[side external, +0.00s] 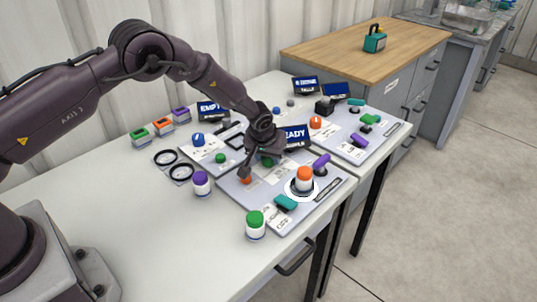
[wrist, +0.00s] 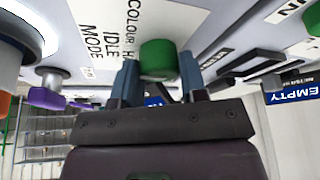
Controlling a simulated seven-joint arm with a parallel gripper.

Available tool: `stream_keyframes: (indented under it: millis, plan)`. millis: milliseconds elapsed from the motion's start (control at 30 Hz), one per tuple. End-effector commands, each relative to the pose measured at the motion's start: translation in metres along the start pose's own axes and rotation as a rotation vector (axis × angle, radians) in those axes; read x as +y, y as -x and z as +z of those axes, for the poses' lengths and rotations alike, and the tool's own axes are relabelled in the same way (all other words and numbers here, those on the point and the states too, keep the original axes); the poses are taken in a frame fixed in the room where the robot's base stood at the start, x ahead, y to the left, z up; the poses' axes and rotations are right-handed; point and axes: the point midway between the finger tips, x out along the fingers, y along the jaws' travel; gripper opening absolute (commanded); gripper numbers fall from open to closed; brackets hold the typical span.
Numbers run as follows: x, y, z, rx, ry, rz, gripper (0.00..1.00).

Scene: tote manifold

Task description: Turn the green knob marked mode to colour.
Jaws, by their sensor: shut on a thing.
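The green mode knob (wrist: 158,58) sits on a pale panel (wrist: 105,15) in the wrist view. Printed words beside it include COLOUR, IDLE and MODE; another word is cut short by the knob. My gripper (wrist: 160,76) is shut on the knob, with one finger on each side. In the side external view my gripper (side external: 258,163) reaches down over the panel, and a little of the green knob (side external: 267,162) shows beside it. I cannot make out which word the knob points to.
A display reading READY (side external: 294,136) stands behind. Purple-topped (side external: 201,183) and green-topped (side external: 255,224) jars stand in front.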

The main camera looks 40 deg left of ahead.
Motion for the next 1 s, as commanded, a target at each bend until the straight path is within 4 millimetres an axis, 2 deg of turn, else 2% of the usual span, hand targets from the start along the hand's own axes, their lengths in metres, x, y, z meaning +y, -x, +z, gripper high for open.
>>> stream_keyframes:
  millis: [267,1000]
  plan:
    - [-0.0009,0.0006,-0.0004,-0.001,-0.127,0.056,0.16]
    - [-0.0026,0.0003,-0.0014,0.0,-0.679,0.285,0.16]
